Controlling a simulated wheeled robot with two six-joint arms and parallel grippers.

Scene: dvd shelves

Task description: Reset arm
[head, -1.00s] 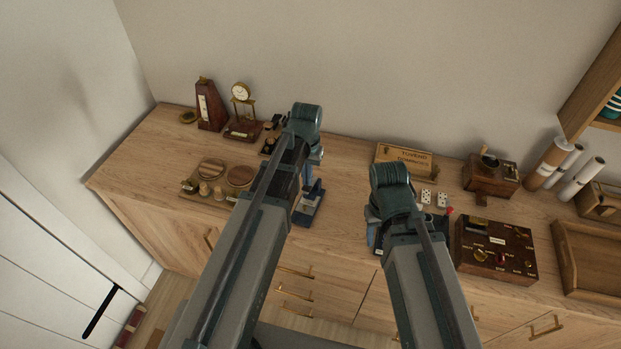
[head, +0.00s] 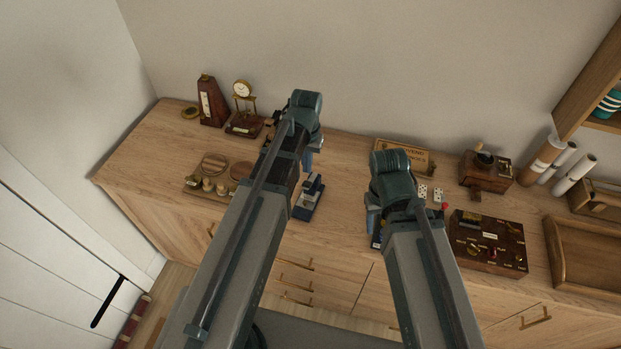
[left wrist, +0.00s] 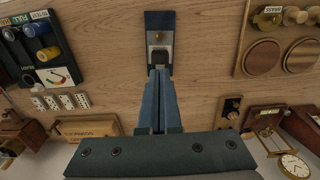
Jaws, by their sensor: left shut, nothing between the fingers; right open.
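My left gripper (head: 308,160) hangs above the wooden cabinet top (head: 345,240), mostly hidden behind its own arm in the head view. In the left wrist view its two blue fingers (left wrist: 160,100) are together with nothing between them. A small dark blue device (head: 308,197) with a pale upper part stands near the left gripper; it also shows beyond the fingertips in the left wrist view (left wrist: 159,40).
A metronome (head: 211,101) and small clock (head: 243,92) stand at the back left. Round wooden discs (head: 214,166) lie in front. A domino box (head: 403,155), dominoes (head: 437,195), a grinder-like box (head: 487,170) and an empty tray (head: 588,255) are on the right.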

